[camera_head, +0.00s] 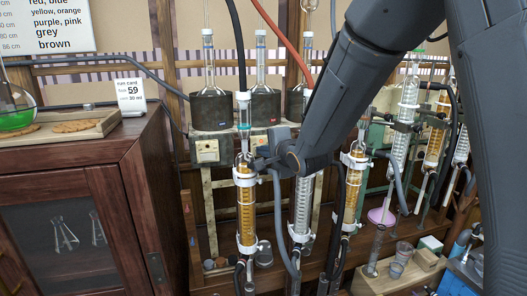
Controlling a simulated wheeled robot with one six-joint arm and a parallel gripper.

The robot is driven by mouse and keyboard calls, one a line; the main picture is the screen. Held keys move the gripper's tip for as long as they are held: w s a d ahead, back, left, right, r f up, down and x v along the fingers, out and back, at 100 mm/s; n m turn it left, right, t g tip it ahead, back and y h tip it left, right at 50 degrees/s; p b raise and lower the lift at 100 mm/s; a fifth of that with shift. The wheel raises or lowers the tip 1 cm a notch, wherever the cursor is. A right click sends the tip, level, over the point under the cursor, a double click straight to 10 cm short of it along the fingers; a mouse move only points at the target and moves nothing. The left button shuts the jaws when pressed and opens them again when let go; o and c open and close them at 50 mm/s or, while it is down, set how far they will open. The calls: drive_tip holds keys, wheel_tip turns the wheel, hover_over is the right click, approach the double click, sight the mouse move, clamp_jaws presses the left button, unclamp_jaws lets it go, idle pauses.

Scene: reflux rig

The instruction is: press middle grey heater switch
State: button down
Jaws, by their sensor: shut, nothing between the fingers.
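Three dark heaters with glass flasks stand in a row on the rack: a left heater (210,111), a middle heater (265,107), and a right one partly behind my arm. A cream switch box (207,151) sits below the left heater. Below the middle heater, a pale switch box shows only in part (258,141); my gripper and wrist cover most of that area, so its grey switch cannot be made out. My gripper (261,162) is shut and empty, in front of the rack beside the left amber condenser. Whether it touches anything cannot be told.
Amber-filled glass condensers (246,205) in white clamps and grey hoses stand close around my gripper. A wooden cabinet (128,175) with a tray and a green flask (15,112) is at left. Cups and more glassware crowd the lower right.

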drive_tip(key=shift+w+a+r, duration=0.1)
drive_tip(key=shift+w+a, duration=0.1)
drive_tip(key=shift+a, duration=0.55)
drive_tip(key=shift+s+d, duration=0.1)
drive_tip(key=shift+s, duration=0.05)
drive_tip(key=b+v, duration=0.1)
drive_tip(key=v, duration=0.6)
drive_tip(key=shift+s+d+r+b, duration=0.2)
drive_tip(key=shift+s+d+b, duration=0.05)
drive_tip(key=shift+s+b, duration=0.1)
drive_tip(key=shift+r, duration=0.1)
